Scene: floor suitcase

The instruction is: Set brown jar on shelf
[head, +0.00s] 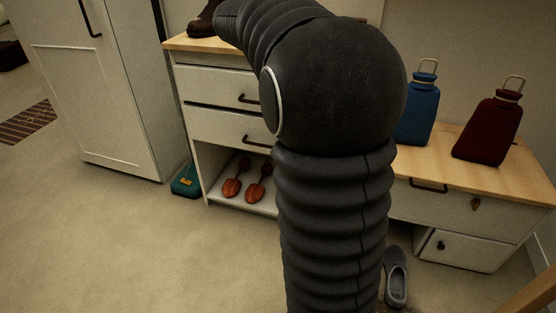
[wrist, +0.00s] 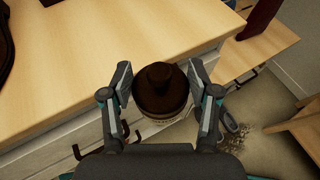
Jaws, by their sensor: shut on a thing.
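The brown jar (wrist: 160,94) shows in the middle of the wrist view, seen from above, with a dark cap-like top and a pale band low on its side. My gripper (wrist: 159,82) is shut on it, one finger on each side. The jar overlaps the front edge of a light wooden top (wrist: 70,68); I cannot tell its height above that top. In the head view, my arm hides the jar and gripper. The wooden cabinet top (head: 190,42) is at the upper left there, and an open lower shelf (head: 226,200) holds orange-brown shoe-shaped items (head: 245,188).
A dark boot (head: 203,19) stands on the cabinet top. A blue bottle (head: 418,108) and a dark red bottle (head: 488,128) stand on the lower wooden top at right. A teal case (head: 186,180) and a grey slipper (head: 396,276) lie on the floor. Floor at left is mostly clear.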

